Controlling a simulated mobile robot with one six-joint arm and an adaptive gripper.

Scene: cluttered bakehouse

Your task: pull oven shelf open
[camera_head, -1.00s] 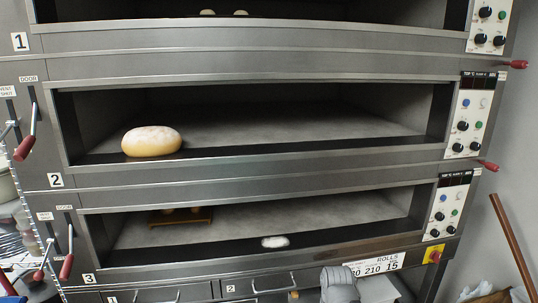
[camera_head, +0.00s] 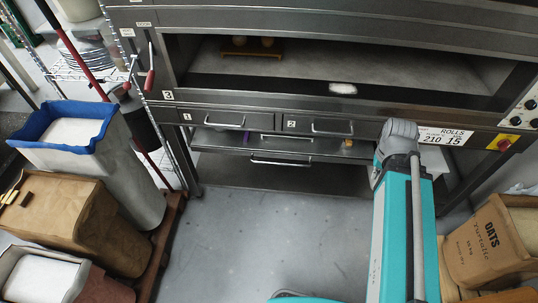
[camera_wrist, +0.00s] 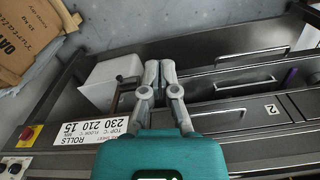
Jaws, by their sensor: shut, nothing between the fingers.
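The steel deck oven stands ahead. Under its lowest deck, marked 3, are the drawers marked 1 (camera_head: 213,120) and 2 (camera_head: 318,126), each with a bar handle. Below them is a flat steel shelf (camera_head: 225,142) with bar handles at its front, the lower handle (camera_head: 280,162) among them. In the wrist view the drawer 2 handle (camera_wrist: 225,117) and two more bar handles lie right of my gripper (camera_wrist: 160,68). My gripper is shut and empty, fingers together, apart from these handles. In the head view my arm hides its fingertips.
A rolls sign (camera_head: 447,137) and red knob (camera_head: 504,143) are at the right. A white block (camera_wrist: 112,82) is beside my fingers. Bins and sacks (camera_head: 60,215) crowd the left; an oats sack (camera_head: 490,240) stands right. Floor between is clear.

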